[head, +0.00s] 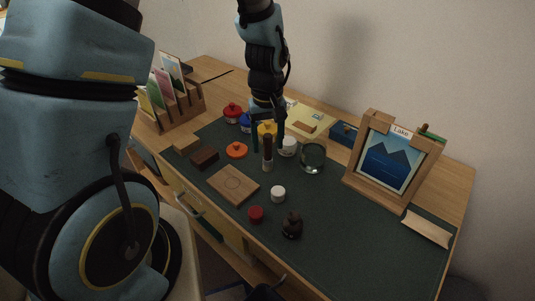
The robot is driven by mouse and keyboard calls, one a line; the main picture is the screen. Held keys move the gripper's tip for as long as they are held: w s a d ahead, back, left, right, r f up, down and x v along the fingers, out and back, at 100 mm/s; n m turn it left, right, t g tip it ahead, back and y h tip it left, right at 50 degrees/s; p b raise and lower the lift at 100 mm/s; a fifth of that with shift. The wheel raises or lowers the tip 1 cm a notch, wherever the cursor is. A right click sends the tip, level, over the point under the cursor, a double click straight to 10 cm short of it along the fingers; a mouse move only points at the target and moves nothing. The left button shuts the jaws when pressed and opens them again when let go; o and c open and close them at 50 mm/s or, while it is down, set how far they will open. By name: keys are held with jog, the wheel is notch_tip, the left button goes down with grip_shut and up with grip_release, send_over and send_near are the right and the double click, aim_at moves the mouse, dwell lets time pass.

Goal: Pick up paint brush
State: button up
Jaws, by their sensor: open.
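A slim upright object (267,162), dark at the top and brown lower down, stands on the dark green desk mat near the middle. It may be the paint brush, but it is too small to be sure. My gripper (268,142) points down over the mat with its jaws open. In the picture its fingers come down on either side of this object's top. I cannot tell whether they touch it or how far apart in depth they are. A yellow-lidded jar (268,128) shows between the fingers.
Red (232,112) and blue (245,121) jars stand behind left, a white jar (288,146) and glass dish (312,158) to the right. A wooden block (233,186) and small lids lie in front. A picture easel (392,160) stands right.

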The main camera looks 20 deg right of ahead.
jog(key=shift+f, duration=0.85)
grip_shut()
